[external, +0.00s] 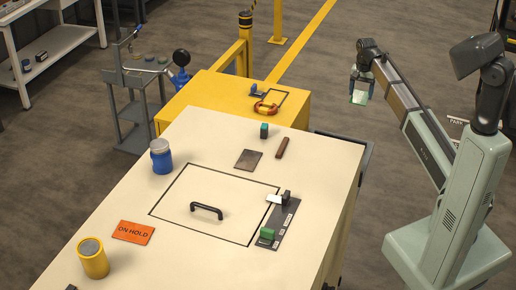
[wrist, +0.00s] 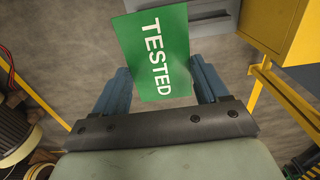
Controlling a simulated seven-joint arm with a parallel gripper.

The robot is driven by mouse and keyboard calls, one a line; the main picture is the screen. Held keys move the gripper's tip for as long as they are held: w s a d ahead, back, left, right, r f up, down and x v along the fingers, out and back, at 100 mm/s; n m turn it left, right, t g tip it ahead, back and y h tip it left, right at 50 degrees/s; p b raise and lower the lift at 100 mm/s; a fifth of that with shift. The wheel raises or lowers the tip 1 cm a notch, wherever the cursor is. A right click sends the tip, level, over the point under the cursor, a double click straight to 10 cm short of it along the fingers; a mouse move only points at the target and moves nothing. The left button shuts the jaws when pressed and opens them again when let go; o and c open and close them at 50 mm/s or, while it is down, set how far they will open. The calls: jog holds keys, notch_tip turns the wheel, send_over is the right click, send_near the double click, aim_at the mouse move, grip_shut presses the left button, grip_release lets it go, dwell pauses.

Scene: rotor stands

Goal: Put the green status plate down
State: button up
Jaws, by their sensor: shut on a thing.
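The green status plate (wrist: 157,40) reads TESTED and sits between the two blue-grey fingers in the wrist view. My gripper (wrist: 162,82) is shut on it. In the external view my gripper (external: 363,82) is held up beyond the right side of the cream table, over the floor. The plate (external: 358,97) hangs below it as a small pale green piece. An orange ON HOLD plate (external: 133,232) lies flat at the table's left front.
The cream table (external: 110,195) bears a black handle (external: 206,209) inside a black outline, a grey strip (external: 275,225) with green and black blocks, a blue jar (external: 161,157), a yellow can (external: 92,258) and a brown plate (external: 249,160). A yellow cabinet (external: 207,98) stands behind.

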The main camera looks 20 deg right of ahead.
notch_tip(320, 180, up, 19)
jog(key=w+a+n, duration=0.1)
jog(key=w+a, duration=0.2)
jog(key=a, duration=0.6)
jog(key=w+a+n, duration=0.2)
jog(key=w+a, duration=0.1)
jog(key=a, duration=0.5)
jog(key=n, duration=0.6)
send_over(206, 129)
notch_tip(206, 129, down, 5)
jog(key=shift+f, duration=5.25)
jog(key=shift+f, duration=0.15)
jog(key=o, duration=1.1)
